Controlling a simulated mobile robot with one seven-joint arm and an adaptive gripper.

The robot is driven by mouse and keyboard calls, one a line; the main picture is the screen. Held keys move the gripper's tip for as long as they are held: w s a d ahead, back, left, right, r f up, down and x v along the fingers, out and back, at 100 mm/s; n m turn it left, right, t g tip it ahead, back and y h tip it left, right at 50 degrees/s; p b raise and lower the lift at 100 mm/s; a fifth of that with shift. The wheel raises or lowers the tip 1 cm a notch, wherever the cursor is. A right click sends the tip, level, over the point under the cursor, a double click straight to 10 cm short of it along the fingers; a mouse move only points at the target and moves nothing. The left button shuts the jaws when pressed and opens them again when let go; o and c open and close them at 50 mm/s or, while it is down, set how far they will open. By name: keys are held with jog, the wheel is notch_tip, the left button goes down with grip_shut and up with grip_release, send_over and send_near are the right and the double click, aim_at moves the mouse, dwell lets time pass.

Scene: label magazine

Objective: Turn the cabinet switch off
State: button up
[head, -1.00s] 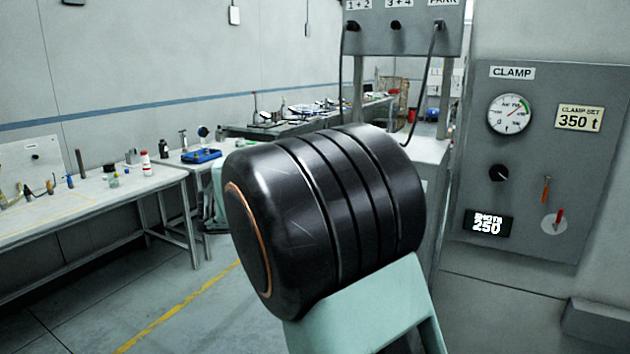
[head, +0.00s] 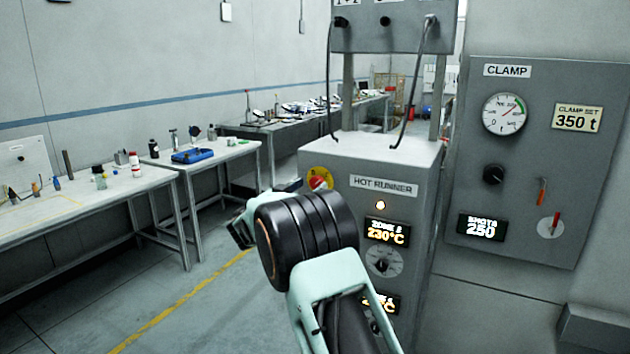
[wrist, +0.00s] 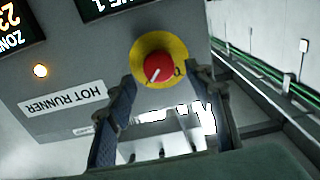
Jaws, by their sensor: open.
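The cabinet switch (head: 319,178) is a red round knob on a yellow disc, on the front of the grey hot runner cabinet (head: 412,215). In the wrist view the red knob (wrist: 158,69) shows whole, with a pale pointer mark on it. My gripper (wrist: 162,80) is open and empty. Its two dark fingers reach toward the disc, one on each side of the knob in the picture; I cannot tell how far off they are. In the head view my gripper (head: 290,186) is just left of the switch, partly behind my black arm joint.
The cabinet has a lit amber lamp (head: 380,205), a zone display (head: 388,232) and a dial (head: 384,262). A clamp panel (head: 535,160) stands at right. Workbenches (head: 100,190) with small items line the left wall. The floor (head: 210,310) at left is clear.

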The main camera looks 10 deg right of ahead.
aim_at(315, 183)
jog(key=shift+p+x, duration=0.3)
jog(key=shift+x, duration=1.45)
jog(key=c, duration=1.1)
jog(key=shift+f, duration=0.1)
